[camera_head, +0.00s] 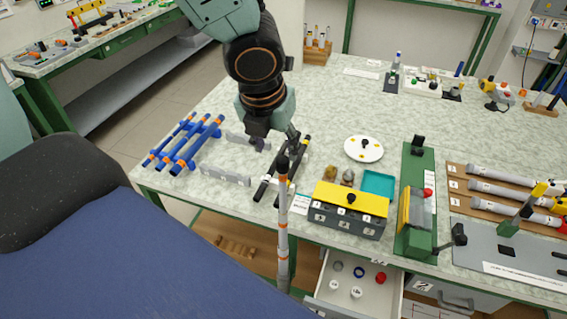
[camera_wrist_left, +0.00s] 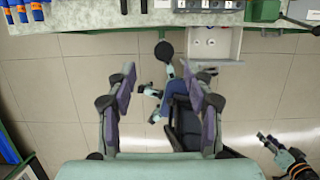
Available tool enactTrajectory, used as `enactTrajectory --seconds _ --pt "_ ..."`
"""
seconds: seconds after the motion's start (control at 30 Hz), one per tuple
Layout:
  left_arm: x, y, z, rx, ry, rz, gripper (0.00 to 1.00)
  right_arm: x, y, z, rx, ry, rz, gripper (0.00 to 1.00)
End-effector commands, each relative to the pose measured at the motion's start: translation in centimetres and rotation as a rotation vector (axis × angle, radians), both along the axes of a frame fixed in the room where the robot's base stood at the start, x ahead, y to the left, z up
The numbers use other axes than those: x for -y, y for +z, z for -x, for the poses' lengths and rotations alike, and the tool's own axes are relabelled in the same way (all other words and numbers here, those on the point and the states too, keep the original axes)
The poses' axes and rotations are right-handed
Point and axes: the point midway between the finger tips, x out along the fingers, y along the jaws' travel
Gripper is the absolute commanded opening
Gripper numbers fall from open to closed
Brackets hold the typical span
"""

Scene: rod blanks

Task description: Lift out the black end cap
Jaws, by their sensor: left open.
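My left gripper (camera_head: 275,138) is over the table behind two black bars (camera_head: 268,182), left of and behind the drawer. Its fingers (camera_wrist_left: 163,90) are apart and empty in the left wrist view, where the drawer (camera_wrist_left: 228,44) also shows. What looks like my right gripper (camera_wrist_left: 267,142) is small at lower right there; its jaws are unclear.
An upright pale rod (camera_head: 283,225) with a black top stands before the table. A grey box with a yellow lid (camera_head: 350,198) sits behind the drawer, beside a green press (camera_head: 415,190). Blue rods (camera_head: 185,145) lie at left. The tabletop (camera_head: 330,110) behind is largely clear.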

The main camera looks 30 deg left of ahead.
Motion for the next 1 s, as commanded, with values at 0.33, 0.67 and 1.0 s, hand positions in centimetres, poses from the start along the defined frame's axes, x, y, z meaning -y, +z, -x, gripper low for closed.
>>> enactTrajectory --seconds 0.33,0.67,1.0 --pt "0.3 -4.5 -1.8 -0.001 0.0 0.0 0.52 0.0 -2.2 0.0 0.001 0.0 0.0 0.4" --pt "0.3 -5.2 -2.1 0.0 0.001 0.001 0.52 0.0 -2.5 0.0 0.001 0.0 0.0 0.4" --pt "0.3 -5.2 -2.1 0.0 0.001 0.001 0.3 0.0 -2.5 0.0 0.001 0.0 0.0 0.4"
